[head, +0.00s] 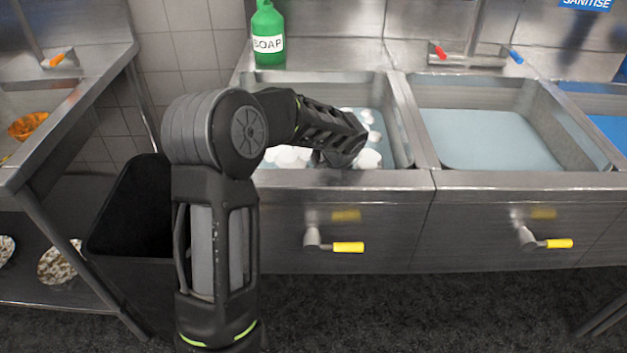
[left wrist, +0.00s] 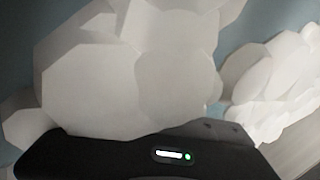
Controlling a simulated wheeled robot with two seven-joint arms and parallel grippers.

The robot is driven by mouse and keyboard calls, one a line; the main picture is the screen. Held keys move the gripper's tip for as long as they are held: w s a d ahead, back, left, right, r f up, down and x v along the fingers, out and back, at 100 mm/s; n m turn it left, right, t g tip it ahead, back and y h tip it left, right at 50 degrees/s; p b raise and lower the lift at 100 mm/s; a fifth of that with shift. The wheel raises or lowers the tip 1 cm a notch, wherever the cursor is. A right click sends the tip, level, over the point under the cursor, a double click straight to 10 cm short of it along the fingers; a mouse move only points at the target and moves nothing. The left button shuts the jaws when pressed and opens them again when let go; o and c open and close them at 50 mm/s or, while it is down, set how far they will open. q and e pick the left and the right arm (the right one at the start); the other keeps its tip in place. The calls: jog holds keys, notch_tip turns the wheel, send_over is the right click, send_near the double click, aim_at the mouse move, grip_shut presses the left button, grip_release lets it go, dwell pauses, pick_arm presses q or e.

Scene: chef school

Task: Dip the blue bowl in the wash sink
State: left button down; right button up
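The wash sink (head: 402,120) is the left basin, with grey-blue water and white suds (head: 368,159). My left arm reaches over its front edge. My left gripper (head: 338,152) is down in the basin among the suds, its fingers hidden. In the left wrist view, large white foam lumps (left wrist: 130,75) fill most of the picture, and the dark gripper body (left wrist: 150,158) shows along the bottom. No blue bowl can be made out in either view, so I cannot tell whether the gripper holds it. My right gripper is not in view.
A green soap bottle (head: 268,35) stands behind the wash sink. A second basin (head: 487,138) with clear water is to its right. Yellow-handled valves (head: 347,247) stick out of the sink front. A black bin (head: 135,215) stands at the left, beside a steel counter (head: 75,95).

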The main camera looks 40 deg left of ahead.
pick_arm(q)
jog(key=shift+s+a, duration=0.1)
jog(key=shift+s+a, duration=0.3)
jog(key=shift+a, duration=0.1)
jog(key=shift+w+d, duration=0.1)
jog(key=shift+d, duration=0.05)
dwell(0.4)
jog(key=shift+w+d, duration=0.3)
jog(key=shift+d, duration=0.05)
dwell(0.4)
notch_tip(320, 180, up, 27)
jog(key=p, duration=1.9)
